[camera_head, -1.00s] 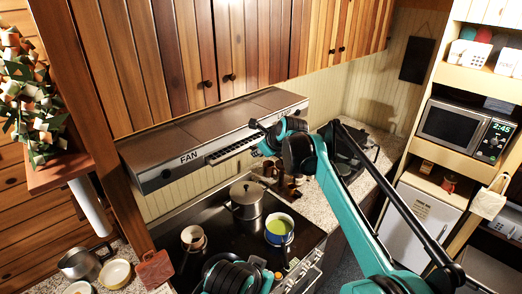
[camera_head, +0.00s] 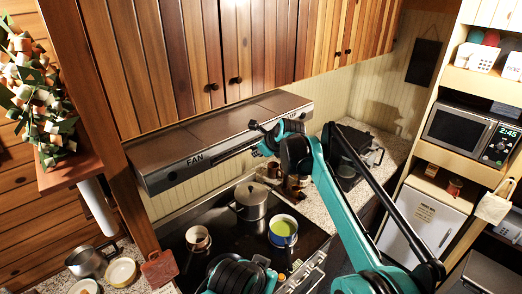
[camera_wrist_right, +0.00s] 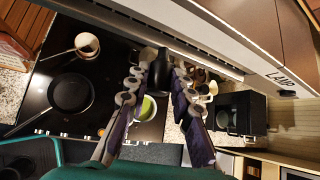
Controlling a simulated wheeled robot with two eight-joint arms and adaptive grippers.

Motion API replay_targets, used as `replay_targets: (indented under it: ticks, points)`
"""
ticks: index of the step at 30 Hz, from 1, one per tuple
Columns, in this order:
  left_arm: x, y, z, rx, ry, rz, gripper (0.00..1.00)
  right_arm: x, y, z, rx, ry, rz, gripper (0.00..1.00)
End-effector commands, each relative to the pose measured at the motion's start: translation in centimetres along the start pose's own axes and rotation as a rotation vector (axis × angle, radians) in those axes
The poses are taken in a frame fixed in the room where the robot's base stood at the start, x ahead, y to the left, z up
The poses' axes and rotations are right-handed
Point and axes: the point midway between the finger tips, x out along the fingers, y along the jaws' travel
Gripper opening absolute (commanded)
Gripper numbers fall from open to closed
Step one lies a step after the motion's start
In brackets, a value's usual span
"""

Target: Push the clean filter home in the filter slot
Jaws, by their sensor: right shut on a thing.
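The filter slot (camera_head: 222,157) is a dark strip along the lower front of the range hood, right of the FAN label. The clean filter (camera_head: 240,147) shows only as a thin dark edge there, and my gripper hides its right end. I cannot tell exactly how deep it sits. My right gripper (camera_head: 262,129) is at the hood's front edge, at the right end of the slot. In the right wrist view its fingers (camera_wrist_right: 158,75) close around a dark piece, which seems to be part of the filter.
The hood (camera_head: 165,178) hangs over a black stovetop with a lidded pot (camera_head: 251,203), a blue pot of green food (camera_head: 283,230) and a small pan (camera_head: 197,239). Wooden cabinets (camera_head: 240,50) are close above. A microwave (camera_head: 457,130) stands at the right.

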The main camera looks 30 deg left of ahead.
Motion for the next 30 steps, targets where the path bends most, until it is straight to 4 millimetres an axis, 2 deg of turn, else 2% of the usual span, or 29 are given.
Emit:
replay_targets:
  ticks: [10,11,12,13,23,26,30]
  points:
    - [-0.5,0.0,-0.4,0.0,0.0,0.0,0.0,0.6,0.0,0.7,0.0,-0.001,0.0,0.0]
    - [-0.5,0.0,-0.3,0.0,0.0,0.0,0.0,0.5,0.0,0.6,0.0,-0.001,-0.001,0.3]
    - [-0.4,0.0,-0.3,0.0,0.0,0.0,0.0,0.6,0.0,0.6,0.0,-0.001,0.0,0.41]
    - [-0.4,0.0,-0.3,0.0,0.0,0.0,0.0,0.6,0.0,0.6,0.0,-0.001,0.0,0.47]
    - [-0.4,0.0,-0.3,0.0,0.0,0.0,0.0,0.4,0.0,0.5,0.0,0.0,0.0,0.47]
    - [-0.4,0.0,-0.3,0.0,0.0,0.0,0.0,-0.5,0.0,0.6,0.0,0.0,0.0,0.47]
    - [-0.4,0.0,-0.3,0.0,0.0,0.0,0.0,-2.9,0.1,0.5,0.001,0.0,0.0,0.47]
